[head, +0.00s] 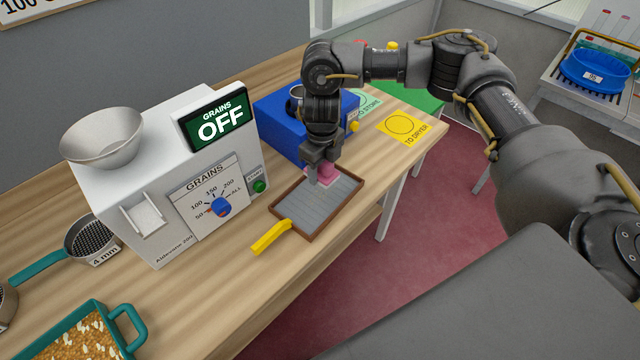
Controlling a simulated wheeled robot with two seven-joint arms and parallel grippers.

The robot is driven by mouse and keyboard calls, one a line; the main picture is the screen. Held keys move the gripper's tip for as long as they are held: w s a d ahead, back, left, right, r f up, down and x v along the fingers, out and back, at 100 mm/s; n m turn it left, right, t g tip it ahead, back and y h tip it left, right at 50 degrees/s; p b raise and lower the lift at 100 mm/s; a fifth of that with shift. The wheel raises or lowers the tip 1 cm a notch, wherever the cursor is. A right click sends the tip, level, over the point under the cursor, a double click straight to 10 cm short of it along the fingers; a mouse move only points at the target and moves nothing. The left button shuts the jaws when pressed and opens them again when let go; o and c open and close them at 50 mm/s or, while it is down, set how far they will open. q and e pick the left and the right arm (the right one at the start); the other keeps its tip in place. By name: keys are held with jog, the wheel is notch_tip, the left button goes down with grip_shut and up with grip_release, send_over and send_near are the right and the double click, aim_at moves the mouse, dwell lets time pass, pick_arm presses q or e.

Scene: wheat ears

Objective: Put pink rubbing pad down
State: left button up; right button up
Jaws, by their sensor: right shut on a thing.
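The pink rubbing pad (326,173) is at the tips of my right gripper (322,175), which points down and is shut on it. The pad is over the grey ribbed board (312,211), which has a brown frame and a yellow handle (271,238). I cannot tell whether the pad touches the ribs. The gripper hides part of the pad. My left gripper is not in view.
A white grain counter (165,200) reading OFF stands left of the board. A blue box (275,121) is behind it. A yellow "TO DRYER" card (402,126) lies at the right. A teal tray of grain (80,335) and a sieve (92,240) are at the left.

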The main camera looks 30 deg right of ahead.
jog(key=n, duration=0.1)
jog(key=a+n, duration=0.1)
jog(key=n, duration=0.1)
jog(key=shift+s+r+b, duration=0.2)
jog(key=shift+s+b, duration=0.15)
jog(key=s+a+r+n+b, duration=0.1)
jog(key=s+n, duration=0.6)
jog(key=n, duration=0.7)
jog(key=s+a+r+n+b, duration=0.1)
jog(key=s+n+b, duration=0.2)
jog(key=n, duration=1.1)
jog(key=s, duration=0.3)
jog(key=shift+s+n, duration=0.3)
jog(key=shift+s, duration=0.1)
